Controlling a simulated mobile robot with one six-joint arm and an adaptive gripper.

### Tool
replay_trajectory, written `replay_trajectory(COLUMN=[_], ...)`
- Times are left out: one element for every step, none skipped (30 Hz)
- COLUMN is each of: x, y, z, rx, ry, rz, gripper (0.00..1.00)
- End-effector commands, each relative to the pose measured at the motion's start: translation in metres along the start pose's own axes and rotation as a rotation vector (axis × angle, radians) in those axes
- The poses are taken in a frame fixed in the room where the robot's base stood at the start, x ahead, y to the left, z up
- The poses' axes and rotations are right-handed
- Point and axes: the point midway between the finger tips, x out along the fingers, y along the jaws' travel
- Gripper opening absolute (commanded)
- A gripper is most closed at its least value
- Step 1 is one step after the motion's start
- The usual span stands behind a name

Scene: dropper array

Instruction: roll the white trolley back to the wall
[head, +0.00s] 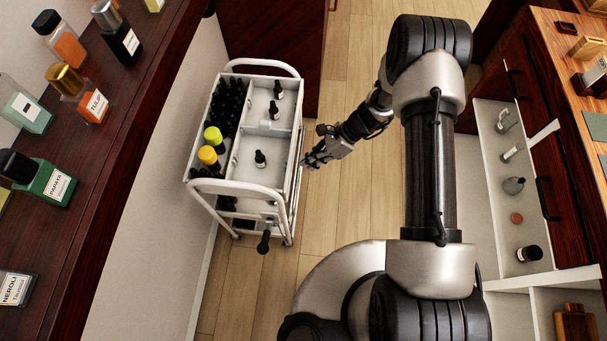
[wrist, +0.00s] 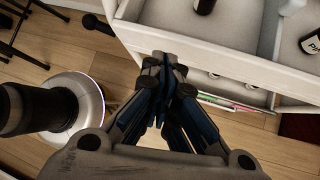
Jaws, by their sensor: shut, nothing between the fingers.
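The white trolley (head: 268,153) stands on the wood floor close along the pale wall (head: 150,230) at its left, with a handle bar at its near and far ends. Its top tray holds many dark bottles in the left part and a few black dropper bottles in the right compartments. My gripper (head: 309,163) is shut and empty at the trolley's right side; whether it touches cannot be told. In the wrist view my gripper (wrist: 166,62) is shut, its tips at the trolley's rim (wrist: 170,38), with a lower shelf visible below.
Two yellow-capped bottles (head: 211,146) stand in the tray's left part. A dark shelf (head: 95,150) with perfume bottles runs along the left. An open white drawer (head: 515,170) with several small items is at the right. Wood floor (head: 345,200) is clear between trolley and my arm.

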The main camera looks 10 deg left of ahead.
Motion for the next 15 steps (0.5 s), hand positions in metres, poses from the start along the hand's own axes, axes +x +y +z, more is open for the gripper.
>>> replay_trajectory(x=[-0.002,-0.003,-0.005,-0.006,-0.007,-0.009,-0.010,-0.011,-0.012,-0.013,-0.014,-0.015,-0.016,-0.017,-0.017], y=[-0.001,-0.002,-0.003,-0.003,-0.004,-0.004,-0.005,-0.005,-0.005,-0.006,-0.006,-0.006,-0.006,-0.006,-0.006], z=[-0.013,-0.018,-0.027,-0.033,-0.039,-0.047,-0.053,-0.059,-0.066,-0.071,-0.075,-0.081,-0.084,-0.087,-0.091], rx=[0.004,0.001,-0.005,-0.008,-0.012,-0.016,-0.019,-0.022,-0.027,-0.031,-0.034,-0.038,-0.039,-0.042,-0.045], ry=[-0.019,-0.030,-0.043,-0.052,-0.061,-0.071,-0.079,-0.085,-0.092,-0.096,-0.099,-0.103,-0.106,-0.107,-0.109], rz=[-0.021,-0.036,-0.055,-0.071,-0.086,-0.107,-0.122,-0.136,-0.156,-0.169,-0.182,-0.197,-0.207,-0.215,-0.225], gripper=[0.00,0.00,0.00,0.00,0.00,0.00,0.00,0.00,0.00,0.00,0.00,0.00,0.00,0.00,0.00])
